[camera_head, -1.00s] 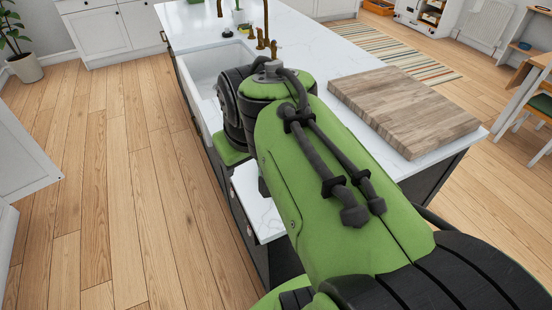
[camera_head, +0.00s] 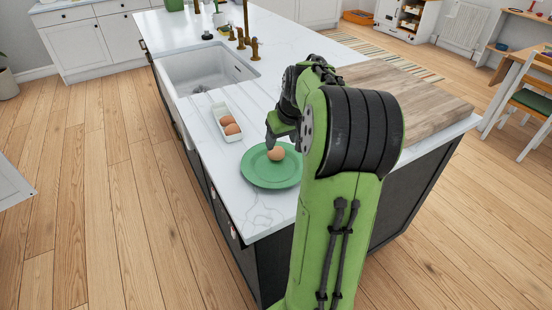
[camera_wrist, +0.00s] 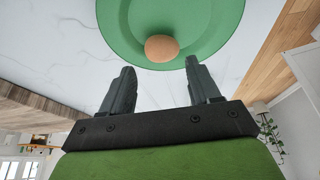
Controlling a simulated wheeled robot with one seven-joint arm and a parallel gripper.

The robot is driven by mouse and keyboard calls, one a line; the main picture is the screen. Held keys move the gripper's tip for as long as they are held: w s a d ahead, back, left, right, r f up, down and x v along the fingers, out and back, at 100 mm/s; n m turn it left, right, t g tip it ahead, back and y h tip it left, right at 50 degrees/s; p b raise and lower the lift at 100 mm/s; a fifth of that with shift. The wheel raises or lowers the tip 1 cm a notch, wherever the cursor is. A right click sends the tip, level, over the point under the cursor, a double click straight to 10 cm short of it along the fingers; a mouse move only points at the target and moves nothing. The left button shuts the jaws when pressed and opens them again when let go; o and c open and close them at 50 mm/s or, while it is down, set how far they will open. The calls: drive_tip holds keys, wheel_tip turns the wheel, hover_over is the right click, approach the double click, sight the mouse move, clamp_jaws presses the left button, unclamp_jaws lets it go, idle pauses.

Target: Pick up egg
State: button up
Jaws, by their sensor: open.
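A brown egg (camera_head: 276,154) lies on a green plate (camera_head: 262,176) near the front corner of the white island counter. In the wrist view the egg (camera_wrist: 161,48) sits on the green plate (camera_wrist: 120,22), just beyond the fingertips and between their lines. My gripper (camera_head: 272,136) is beside the egg at its far side in the head view. In the wrist view my gripper (camera_wrist: 160,72) is open and empty, its two dark fingers apart. Two more brown eggs (camera_head: 230,125) sit in a small white tray (camera_head: 219,110) behind the plate.
A white sink (camera_head: 205,75) with brass taps (camera_head: 240,40) is farther back on the counter. A wooden chopping board (camera_head: 415,98) lies to the right of my arm. The counter's left edge runs close by the tray and plate.

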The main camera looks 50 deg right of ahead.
sight(277, 150)
drive_tip(key=b+x, duration=0.2)
drive_tip(key=x, duration=0.5)
drive_tip(key=shift+w+f, duration=0.25)
drive_tip(key=shift+a+r, duration=0.1)
drive_tip(key=c, duration=0.3)
drive_tip(key=shift+r, duration=0.1)
